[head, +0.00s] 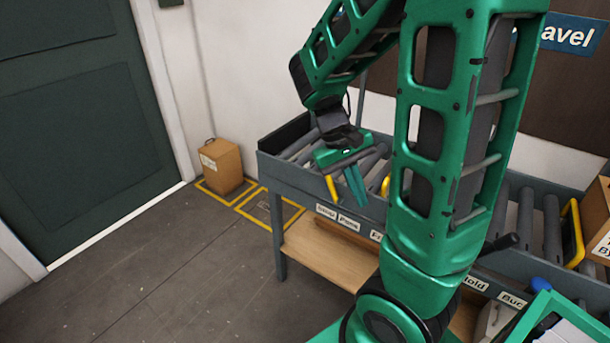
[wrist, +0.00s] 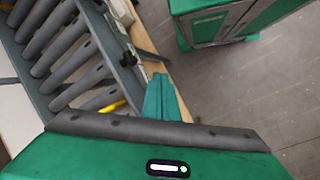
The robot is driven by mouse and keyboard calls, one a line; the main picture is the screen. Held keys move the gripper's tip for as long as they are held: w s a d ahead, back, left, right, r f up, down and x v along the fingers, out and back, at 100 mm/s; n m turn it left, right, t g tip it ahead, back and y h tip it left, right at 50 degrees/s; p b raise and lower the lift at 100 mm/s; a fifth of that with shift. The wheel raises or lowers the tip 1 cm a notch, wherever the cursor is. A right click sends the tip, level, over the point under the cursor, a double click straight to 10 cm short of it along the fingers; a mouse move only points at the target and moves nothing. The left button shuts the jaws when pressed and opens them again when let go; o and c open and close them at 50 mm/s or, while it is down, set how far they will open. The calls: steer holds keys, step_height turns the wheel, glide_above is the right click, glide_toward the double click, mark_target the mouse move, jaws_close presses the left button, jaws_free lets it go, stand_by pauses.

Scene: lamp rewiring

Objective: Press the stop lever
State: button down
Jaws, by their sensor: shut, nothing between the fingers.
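My gripper (head: 355,185) is over the front rail at the left part of the roller conveyor, its green fingers together and empty, pointing down. In the wrist view the shut fingers (wrist: 162,98) show beside the rail. A dark lever-like bar (wrist: 140,52) sticks out from the rail just beyond the fingertips, apart from them in the picture. In the head view a black-ended handle (head: 500,243) sticks out from the front rail, right of my arm. Neither is marked as the stop lever; I cannot tell whether they are the same part.
The roller conveyor (head: 278,178) has labels along its front rail and a wooden shelf (head: 325,258) below. Yellow pieces (head: 331,188) show near my gripper. A yellow frame (head: 573,235) stands on the rollers at right. A cardboard box (head: 222,166) stands on the floor; open floor lies left.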

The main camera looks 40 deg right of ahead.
steer(key=w+f+n+g+h, duration=0.2)
steer(key=w+f+h, duration=0.2)
steer(key=w, duration=0.2)
steer(key=n+t+h, duration=0.7)
steer(key=h, duration=0.6)
glide_toward(330, 182)
steer(key=w+a+r, duration=0.1)
steer(key=w+a, duration=0.5)
steer(key=a, duration=0.2)
steer(key=shift+w+r, duration=0.15)
steer(key=shift+d, duration=0.1)
steer(key=s+d+r, duration=0.1)
steer(key=d+r, duration=0.1)
steer(key=d, duration=1)
steer(key=shift+s+d+r, duration=0.3)
steer(key=shift+s+r, duration=0.1)
